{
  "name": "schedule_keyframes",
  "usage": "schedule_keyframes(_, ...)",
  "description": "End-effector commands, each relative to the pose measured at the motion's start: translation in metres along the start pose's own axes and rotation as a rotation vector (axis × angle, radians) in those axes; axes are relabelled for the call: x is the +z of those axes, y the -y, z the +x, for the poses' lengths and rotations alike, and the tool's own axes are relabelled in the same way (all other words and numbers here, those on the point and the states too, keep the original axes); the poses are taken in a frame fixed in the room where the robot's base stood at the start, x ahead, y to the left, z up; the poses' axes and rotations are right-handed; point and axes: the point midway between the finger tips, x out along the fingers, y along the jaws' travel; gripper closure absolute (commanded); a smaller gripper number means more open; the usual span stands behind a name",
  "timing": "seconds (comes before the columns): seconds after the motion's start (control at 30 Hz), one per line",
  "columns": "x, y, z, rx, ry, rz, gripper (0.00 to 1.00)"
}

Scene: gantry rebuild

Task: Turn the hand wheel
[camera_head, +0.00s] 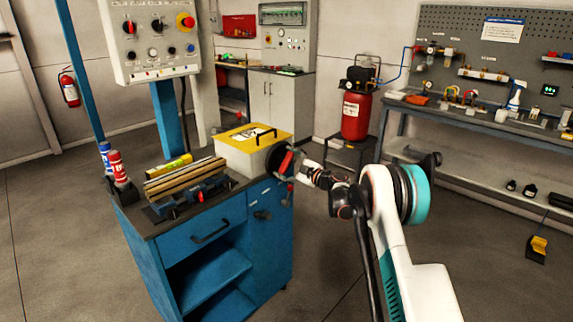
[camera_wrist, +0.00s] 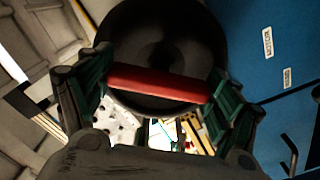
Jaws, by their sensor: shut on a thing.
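The hand wheel (camera_head: 277,157) is a dark round disc at the right side of the blue cabinet, partly hidden by my gripper in the head view. In the wrist view the black wheel (camera_wrist: 163,32) fills the top middle, with a red bar (camera_wrist: 158,84) across its face. My gripper (camera_head: 294,163) is at the wheel. In the wrist view its two green-and-black fingers (camera_wrist: 160,86) stand at either end of the red bar and are shut on it. The contact at the fingertips is partly hidden.
The blue cabinet (camera_head: 205,268) bears a yellow-lidded box (camera_head: 236,160), a vise (camera_head: 190,193) and spray cans (camera_head: 116,168). A control panel (camera_head: 152,40) stands behind it. A red tank (camera_head: 356,115) and a workbench (camera_head: 470,118) are to the right. The floor between is clear.

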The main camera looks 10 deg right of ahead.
Motion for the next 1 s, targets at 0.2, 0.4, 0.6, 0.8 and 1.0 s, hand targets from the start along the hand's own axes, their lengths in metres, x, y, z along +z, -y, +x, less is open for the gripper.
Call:
schedule_keyframes(0.2,0.0001,-0.0001,0.0001,0.000,0.000,0.161,0.60)
schedule_keyframes(0.4,0.0001,0.0000,0.0001,0.000,0.000,0.262,0.60)
schedule_keyframes(0.6,0.0001,0.0000,0.0001,0.000,0.000,0.315,0.60)
schedule_keyframes(0.8,0.0001,0.0001,0.0001,0.000,0.000,0.333,0.60)
schedule_keyframes(1.0,0.0002,0.0001,0.0001,0.000,0.000,0.333,0.60)
